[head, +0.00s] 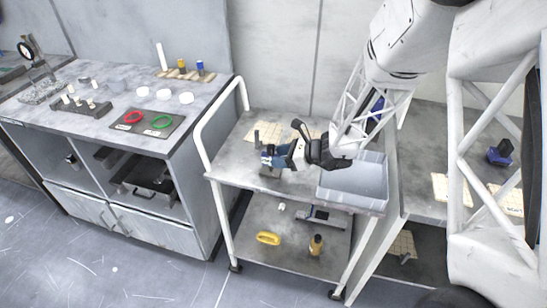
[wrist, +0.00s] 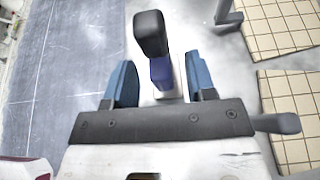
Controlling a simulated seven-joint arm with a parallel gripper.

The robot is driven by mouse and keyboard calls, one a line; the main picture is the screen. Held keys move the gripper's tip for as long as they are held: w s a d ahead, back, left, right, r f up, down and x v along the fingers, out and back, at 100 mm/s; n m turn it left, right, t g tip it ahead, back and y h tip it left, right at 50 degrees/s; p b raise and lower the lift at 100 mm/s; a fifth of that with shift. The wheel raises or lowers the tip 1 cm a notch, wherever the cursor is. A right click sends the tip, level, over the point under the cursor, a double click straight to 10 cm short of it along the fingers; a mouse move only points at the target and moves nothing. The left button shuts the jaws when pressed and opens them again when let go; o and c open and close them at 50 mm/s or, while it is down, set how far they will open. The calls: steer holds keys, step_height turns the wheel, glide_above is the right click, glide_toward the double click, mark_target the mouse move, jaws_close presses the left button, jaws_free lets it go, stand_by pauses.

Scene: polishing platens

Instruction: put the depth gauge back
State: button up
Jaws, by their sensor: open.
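My gripper (head: 277,155) is low over the top of the grey cart, its jaws open. In the wrist view its two blue fingers (wrist: 162,85) stand either side of a dark-blue block with a black upper part (wrist: 151,36), with a gap visible on each side. This blue-and-black item may be the depth gauge; I cannot tell for sure. In the head view it is largely hidden by my gripper. A similar blue-and-black item (head: 500,152) stands on the right-hand bench, and another blue item (head: 376,108) shows partly behind my arm.
An empty grey bin (head: 352,182) stands on the cart, right of my gripper. Tan grid sheets (head: 266,132) lie behind it. The left bench (head: 75,122) holds a dial gauge stand (head: 27,52), red and green rings and white discs. The cart's white rail (head: 203,130) rises on the left.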

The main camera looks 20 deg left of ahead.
steer(key=v, duration=0.8)
steer(key=shift+d, duration=0.25)
steer(key=shift+r, duration=0.15)
stand_by(0.6)
steer(key=s+d+r+n+t+h, duration=0.1)
steer(key=s+d+r+n+h, duration=0.5)
steer(key=s+d+r+n, duration=0.3)
steer(key=s+d+r+n+t+h, duration=0.1)
steer(key=s+d+r+n+h, duration=0.6)
steer(key=s+d, duration=1.1)
steer(key=s+r+n, duration=0.1)
steer(key=s+r, duration=0.2)
steer(key=shift+d+r+n+t+h, duration=0.25)
steer(key=shift+r+n+t+h, duration=0.05)
steer(key=shift+r+n, duration=0.1)
